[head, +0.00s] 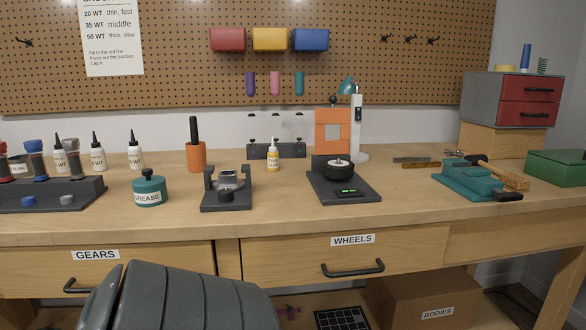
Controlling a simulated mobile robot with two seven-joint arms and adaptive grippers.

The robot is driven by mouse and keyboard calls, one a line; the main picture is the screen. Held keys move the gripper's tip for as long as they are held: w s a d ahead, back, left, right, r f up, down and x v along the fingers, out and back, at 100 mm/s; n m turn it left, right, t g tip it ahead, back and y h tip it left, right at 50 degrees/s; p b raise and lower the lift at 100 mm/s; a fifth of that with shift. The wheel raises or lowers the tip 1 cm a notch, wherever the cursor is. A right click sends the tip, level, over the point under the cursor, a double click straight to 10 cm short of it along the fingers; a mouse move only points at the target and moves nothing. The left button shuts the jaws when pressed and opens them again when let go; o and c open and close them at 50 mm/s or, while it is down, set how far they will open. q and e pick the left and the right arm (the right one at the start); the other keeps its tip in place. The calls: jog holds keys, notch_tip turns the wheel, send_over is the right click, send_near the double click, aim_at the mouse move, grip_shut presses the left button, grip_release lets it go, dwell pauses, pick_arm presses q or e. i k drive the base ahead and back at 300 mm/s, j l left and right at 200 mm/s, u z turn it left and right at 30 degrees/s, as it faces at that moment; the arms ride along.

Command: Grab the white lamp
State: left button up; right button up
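The white lamp (357,132) stands upright at the back of the wooden workbench (420,212), right of centre. It has a white post and a round white base, and its teal shade (347,86) tilts to the left. Neither of my grippers is in view.
A grease jar (149,190), an orange holder (196,156) and a dark fixture (227,190) stand to the left. A teal vise-like tool (468,180) lies right. A dark grey padded shape (180,296), perhaps a seat back, rises before the bench. The bench's front strip is mostly clear.

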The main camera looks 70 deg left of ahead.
aim_at(349, 86)
jog(key=u, duration=2)
jog(key=l+u, duration=0.1)
jog(key=l, duration=2.9)
jog(key=i, duration=0.05)
